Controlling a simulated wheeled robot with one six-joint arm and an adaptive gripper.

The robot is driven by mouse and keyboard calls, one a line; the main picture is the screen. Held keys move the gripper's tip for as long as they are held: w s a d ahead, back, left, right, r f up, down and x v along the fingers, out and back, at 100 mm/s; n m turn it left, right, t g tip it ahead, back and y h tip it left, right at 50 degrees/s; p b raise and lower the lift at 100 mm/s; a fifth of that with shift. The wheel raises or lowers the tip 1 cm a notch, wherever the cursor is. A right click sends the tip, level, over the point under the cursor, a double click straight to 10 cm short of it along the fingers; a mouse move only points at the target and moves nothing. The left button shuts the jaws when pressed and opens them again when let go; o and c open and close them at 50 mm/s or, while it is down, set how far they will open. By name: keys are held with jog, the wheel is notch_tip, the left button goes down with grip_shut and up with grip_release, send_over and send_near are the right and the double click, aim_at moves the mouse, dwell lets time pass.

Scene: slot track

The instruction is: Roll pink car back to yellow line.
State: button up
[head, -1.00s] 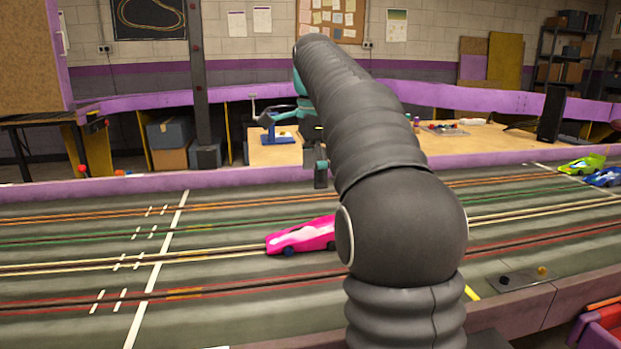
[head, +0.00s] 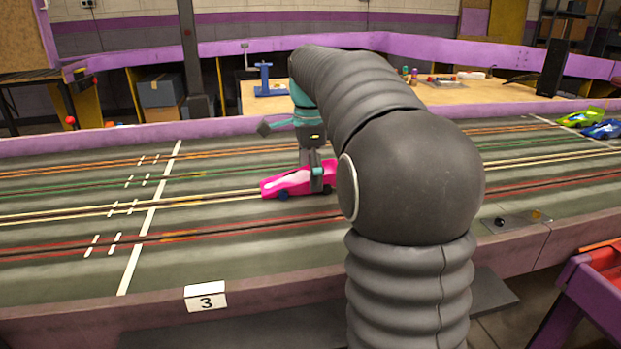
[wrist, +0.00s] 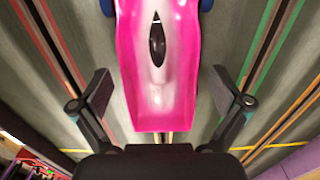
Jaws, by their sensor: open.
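The pink car (head: 290,181) sits on the track in the cream-lined slot lane, its nose to the left in the head view. In the wrist view the pink car (wrist: 180,95) runs down the middle, its squared end between my open fingers. My gripper (head: 311,176) is down at the car, one finger in front of its side. In the wrist view my gripper (wrist: 160,88) has a finger on each side of the car, with gaps to both. The yellow line (wrist: 258,147) crosses the track behind the car's squared end in the wrist view; my arm hides it in the head view.
A green car (head: 580,117) and a blue car (head: 603,130) stand at the far right near a white line. Another white line (head: 150,215) crosses the track left of the pink car. A purple wall (head: 90,140) edges the track's back.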

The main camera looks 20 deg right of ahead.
jog(key=shift+f, duration=0.25)
jog(key=c, duration=1.4)
jog(key=shift+s+d+p, duration=0.2)
jog(key=shift+d+p, duration=0.1)
jog(key=shift+d, duration=0.7)
jog(key=shift+s+d+p, duration=0.2)
jog(key=shift+d+p, duration=0.1)
jog(key=shift+d, duration=0.65)
jog(key=shift+d, duration=0.1)
jog(key=shift+s+d+p, duration=0.2)
jog(key=shift+d+p, duration=0.15)
jog(key=shift+d, duration=0.55)
jog(key=shift+s+d+p, duration=0.2)
jog(key=shift+d+p, duration=0.15)
jog(key=shift+d, duration=0.55)
jog(key=shift+d, duration=0.1)
